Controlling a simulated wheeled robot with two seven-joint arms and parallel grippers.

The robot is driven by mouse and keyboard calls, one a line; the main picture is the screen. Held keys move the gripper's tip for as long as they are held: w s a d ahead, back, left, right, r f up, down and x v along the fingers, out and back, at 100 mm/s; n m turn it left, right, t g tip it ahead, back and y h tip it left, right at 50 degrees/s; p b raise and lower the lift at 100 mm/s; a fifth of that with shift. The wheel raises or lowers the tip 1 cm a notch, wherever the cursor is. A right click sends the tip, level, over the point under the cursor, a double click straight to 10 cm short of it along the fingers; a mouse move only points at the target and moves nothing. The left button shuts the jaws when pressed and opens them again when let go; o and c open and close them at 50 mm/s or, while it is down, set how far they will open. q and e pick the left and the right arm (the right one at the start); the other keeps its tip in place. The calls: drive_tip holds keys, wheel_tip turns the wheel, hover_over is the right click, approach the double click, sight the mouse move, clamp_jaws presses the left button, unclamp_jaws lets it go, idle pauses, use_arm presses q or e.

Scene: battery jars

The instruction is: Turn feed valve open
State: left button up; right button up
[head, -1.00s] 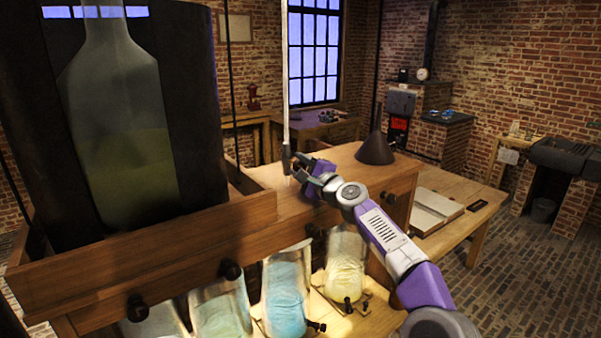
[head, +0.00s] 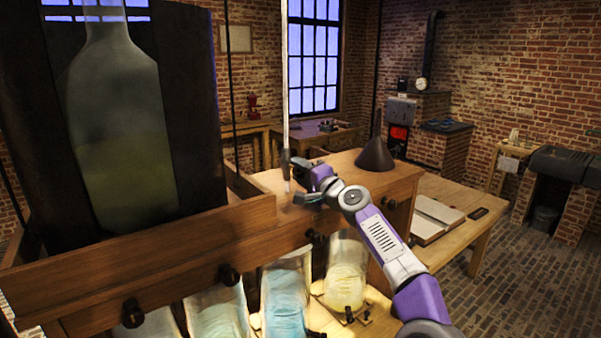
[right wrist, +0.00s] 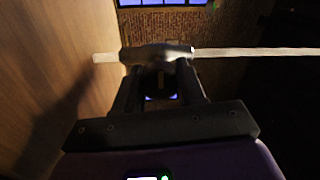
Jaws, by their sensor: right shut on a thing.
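The feed valve (head: 286,160) is a dark fitting on a pale upright tube (head: 285,80) above the wooden shelf top in the head view. In the right wrist view the valve (right wrist: 157,53) lies across the picture, with the pale tube running out to both sides. My right gripper (head: 300,183) is at the valve from the right. In the right wrist view its two fingers (right wrist: 158,85) reach to the valve and are shut on it. The part between the fingers is dark and partly hidden. My left gripper is out of view.
A large bottle (head: 115,125) stands in a wooden tray at the left. A dark cone (head: 375,156) stands on the shelf right of my gripper. Several glass jars with coloured liquid, one blue (head: 285,300), stand below. An open book (head: 436,215) lies on the table at the right.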

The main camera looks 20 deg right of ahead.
sight(303, 173)
drive_tip(key=o, duration=1)
drive_tip(key=shift+o, duration=0.2)
drive_tip(key=shift+s+d+f+b, duration=0.15)
drive_tip(key=shift+s+d+b, duration=0.05)
drive_tip(key=shift+s+b, duration=0.2)
drive_tip(key=b+v, duration=0.3)
drive_tip(key=v, duration=0.2)
drive_tip(key=shift+s+d+f+b, duration=0.1)
drive_tip(key=shift+s+d+b, duration=0.05)
drive_tip(key=shift+s+b, duration=0.2)
drive_tip(key=shift+s+d, duration=0.1)
drive_tip(key=shift+s, duration=0.35)
